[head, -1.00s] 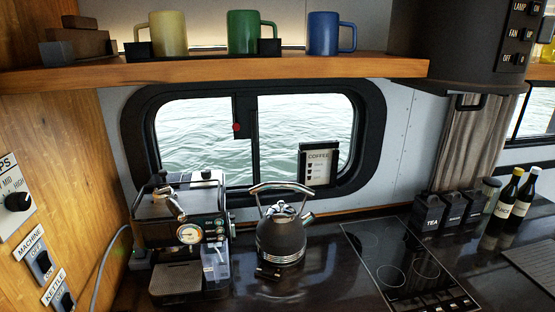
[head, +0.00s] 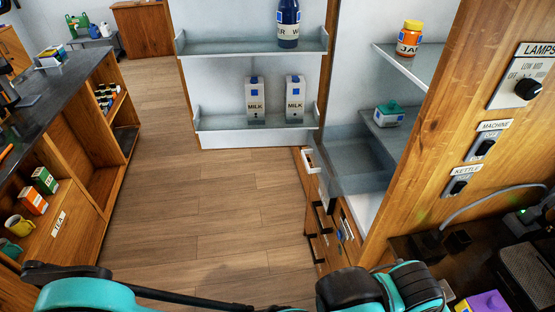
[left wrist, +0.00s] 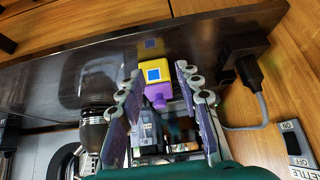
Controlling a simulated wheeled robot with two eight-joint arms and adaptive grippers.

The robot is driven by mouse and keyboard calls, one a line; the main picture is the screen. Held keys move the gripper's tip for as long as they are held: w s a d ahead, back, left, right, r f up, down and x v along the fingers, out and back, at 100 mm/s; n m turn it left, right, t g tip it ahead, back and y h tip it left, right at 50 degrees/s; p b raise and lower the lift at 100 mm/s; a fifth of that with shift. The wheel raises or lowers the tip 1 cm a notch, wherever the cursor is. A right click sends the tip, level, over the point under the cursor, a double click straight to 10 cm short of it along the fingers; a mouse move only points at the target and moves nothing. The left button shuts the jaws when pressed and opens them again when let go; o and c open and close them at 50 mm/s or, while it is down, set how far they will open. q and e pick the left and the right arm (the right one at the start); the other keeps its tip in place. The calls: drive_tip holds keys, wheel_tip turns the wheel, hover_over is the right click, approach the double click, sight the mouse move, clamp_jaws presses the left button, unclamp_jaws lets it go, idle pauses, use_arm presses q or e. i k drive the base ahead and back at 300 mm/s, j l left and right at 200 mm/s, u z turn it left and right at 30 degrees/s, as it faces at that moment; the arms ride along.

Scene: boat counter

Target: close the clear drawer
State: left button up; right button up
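The clear drawer (head: 355,160) is a see-through grey bin low in the open fridge, at the centre right of the head view. It appears pulled out, with its front edge past the fridge opening. A white handle (head: 311,160) shows at its left end. My left gripper (left wrist: 158,70) shows in the left wrist view, fingers apart, over the dark counter and away from the drawer. A yellow and purple item (left wrist: 155,85) appears between or beyond its fingertips; I see no grip on it. My right gripper is in neither current view.
The open fridge door (head: 250,130) holds milk cartons (head: 256,100) and a blue bottle (head: 288,22). A green-lidded container (head: 388,114) and a jar (head: 409,38) sit inside the fridge. Wooden drawers with dark handles stand below. The wood floor (head: 200,200) is clear.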

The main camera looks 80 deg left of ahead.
sight(320, 169)
drive_tip(key=u, duration=2.25)
drive_tip(key=i+j+u, duration=0.1)
drive_tip(key=j, duration=0.15)
drive_tip(key=j+z, duration=0.1)
drive_tip(key=z, duration=0.3)
drive_tip(key=j+z, duration=0.15)
drive_tip(key=z, duration=0.3)
drive_tip(key=j+z, duration=0.1)
drive_tip(key=z, duration=0.3)
drive_tip(key=j+z, duration=0.15)
drive_tip(key=z, duration=0.25)
